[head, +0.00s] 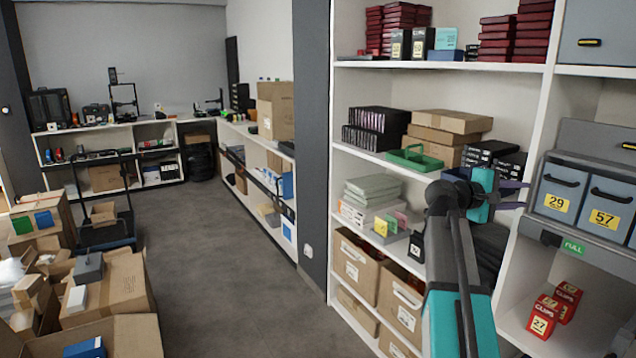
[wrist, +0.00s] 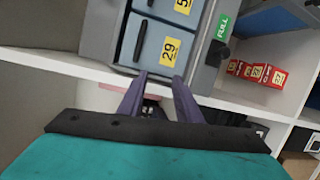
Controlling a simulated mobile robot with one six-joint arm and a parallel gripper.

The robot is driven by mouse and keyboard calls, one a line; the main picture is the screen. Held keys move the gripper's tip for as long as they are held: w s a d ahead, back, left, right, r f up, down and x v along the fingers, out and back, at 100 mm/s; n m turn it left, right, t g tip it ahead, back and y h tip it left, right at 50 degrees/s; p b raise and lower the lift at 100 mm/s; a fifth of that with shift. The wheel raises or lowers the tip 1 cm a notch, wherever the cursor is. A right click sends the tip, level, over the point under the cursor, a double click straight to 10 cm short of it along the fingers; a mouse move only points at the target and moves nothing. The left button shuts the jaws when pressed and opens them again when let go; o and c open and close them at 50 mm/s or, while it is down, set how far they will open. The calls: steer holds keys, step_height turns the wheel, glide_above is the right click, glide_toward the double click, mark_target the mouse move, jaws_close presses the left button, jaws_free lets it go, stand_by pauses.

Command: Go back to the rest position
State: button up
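My gripper (head: 522,195) is at the end of my teal and dark grey arm, raised in front of the shelf at the right of the head view. In the wrist view my gripper (wrist: 159,78) shows two purple fingers held apart, with nothing between them. Past the fingertips is a blue-grey drawer (wrist: 157,42) with a yellow 29 label. It also shows in the head view (head: 561,193), just right of my gripper. I cannot tell the exact gap between the fingertips and the drawer unit.
A white shelf (head: 549,120) holds a green tray (head: 414,160), boxes and cartons. Red clip boxes (head: 545,315) stand at the lower right. Open cartons (head: 108,283) crowd the left. The grey floor (head: 230,290) between is clear.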

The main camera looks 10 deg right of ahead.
steer(key=w+a+f+n+y, duration=0.2)
steer(key=a+f, duration=0.4)
steer(key=f, duration=0.8)
steer(key=w+a+f+n+t+y, duration=0.15)
steer(key=a+f, duration=0.35)
steer(key=f, duration=0.9)
steer(key=w+a+f+n+y, duration=0.15)
steer(key=a+f, duration=0.45)
steer(key=f, duration=0.8)
steer(key=s+a+f+g+y, duration=0.1)
steer(key=s+a+f, duration=0.25)
steer(key=f, duration=0.35)
steer(key=s+a+f+g+y, duration=0.1)
steer(key=s+a+f+y, duration=0.15)
steer(key=a+f, duration=0.35)
steer(key=s+a+f+y, duration=0.1)
steer(key=s+a+f, duration=0.3)
steer(key=f, duration=0.4)
steer(key=s+a+f+m+g+y, duration=0.2)
steer(key=s+a+f, duration=0.6)
steer(key=s, duration=0.5)
steer(key=s+a+f+m+g+y, duration=0.3)
steer(key=s+a+f+m+y, duration=0.2)
steer(key=s+a, duration=0.7)
step_height(320, 180, down, 3)
steer(key=shift+s+a+r, duration=0.1)
steer(key=shift+s+a, duration=0.2)
steer(key=shift+s, duration=0.65)
steer(key=shift+g, duration=0.25)
